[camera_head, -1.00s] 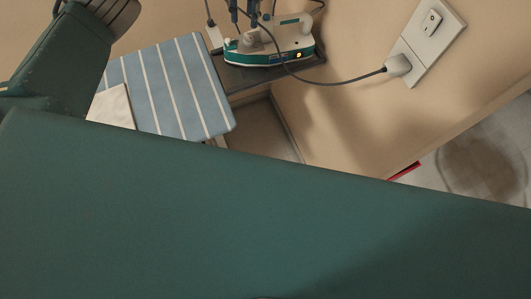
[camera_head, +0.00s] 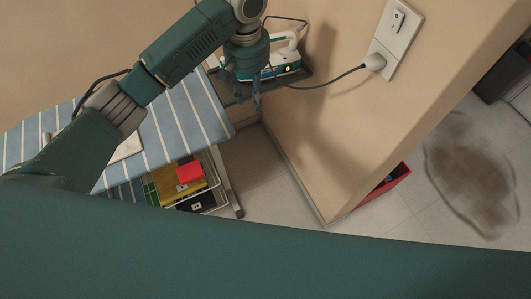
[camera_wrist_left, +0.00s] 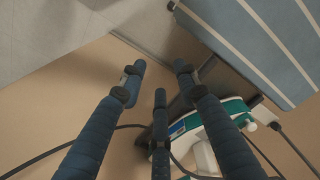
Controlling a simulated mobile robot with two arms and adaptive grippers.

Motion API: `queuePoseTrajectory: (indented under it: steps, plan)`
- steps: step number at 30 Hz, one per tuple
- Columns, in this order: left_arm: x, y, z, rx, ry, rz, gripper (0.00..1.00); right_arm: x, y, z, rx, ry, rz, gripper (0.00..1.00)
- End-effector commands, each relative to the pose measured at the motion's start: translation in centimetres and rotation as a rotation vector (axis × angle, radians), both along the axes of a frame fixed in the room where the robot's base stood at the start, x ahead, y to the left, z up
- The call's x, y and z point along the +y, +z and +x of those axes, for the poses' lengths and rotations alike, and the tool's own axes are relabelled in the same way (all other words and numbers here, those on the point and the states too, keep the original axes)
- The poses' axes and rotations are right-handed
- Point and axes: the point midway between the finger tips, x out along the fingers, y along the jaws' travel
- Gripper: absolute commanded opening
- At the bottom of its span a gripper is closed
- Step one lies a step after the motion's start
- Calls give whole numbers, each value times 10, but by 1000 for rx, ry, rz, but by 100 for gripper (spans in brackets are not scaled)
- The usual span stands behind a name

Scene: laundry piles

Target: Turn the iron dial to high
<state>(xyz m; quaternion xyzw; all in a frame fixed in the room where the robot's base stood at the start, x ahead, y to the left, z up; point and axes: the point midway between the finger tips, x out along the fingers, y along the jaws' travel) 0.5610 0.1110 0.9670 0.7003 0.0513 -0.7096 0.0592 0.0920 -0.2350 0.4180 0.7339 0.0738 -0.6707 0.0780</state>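The white and teal iron (camera_head: 294,68) sits on the dark rest at the end of the ironing board, with a small orange light on its side. My left gripper (camera_head: 247,101) hangs in front of the iron's left part and hides it. In the left wrist view the gripper's fingers (camera_wrist_left: 158,78) are spread apart with nothing between them. The iron (camera_wrist_left: 232,107) shows there behind and beside the fingers, partly covered by them. I cannot clearly make out the dial in either view. My right gripper is not in view.
The blue striped ironing board (camera_head: 200,105) is left of the iron. The iron's cord runs to a plug (camera_head: 374,62) in the wall socket. A wire basket (camera_head: 207,196) with folded items is under the board. A red box (camera_head: 385,189) stands behind the wall corner.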

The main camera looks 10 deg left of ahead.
Motion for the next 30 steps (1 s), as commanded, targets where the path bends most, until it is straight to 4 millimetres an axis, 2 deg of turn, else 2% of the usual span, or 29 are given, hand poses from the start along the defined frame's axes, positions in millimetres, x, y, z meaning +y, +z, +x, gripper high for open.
queuePoseTrajectory:
  steps: [6,18,25,30]
  plan:
    - [-22,-34,-26,-15,-101,-59,32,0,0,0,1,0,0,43]
    - [-52,-84,-78,-86,-249,-175,32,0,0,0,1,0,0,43]
    - [-56,-99,-100,-131,-289,-212,32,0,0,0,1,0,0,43]
    - [-56,-102,-106,-149,-300,-222,32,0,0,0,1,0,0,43]
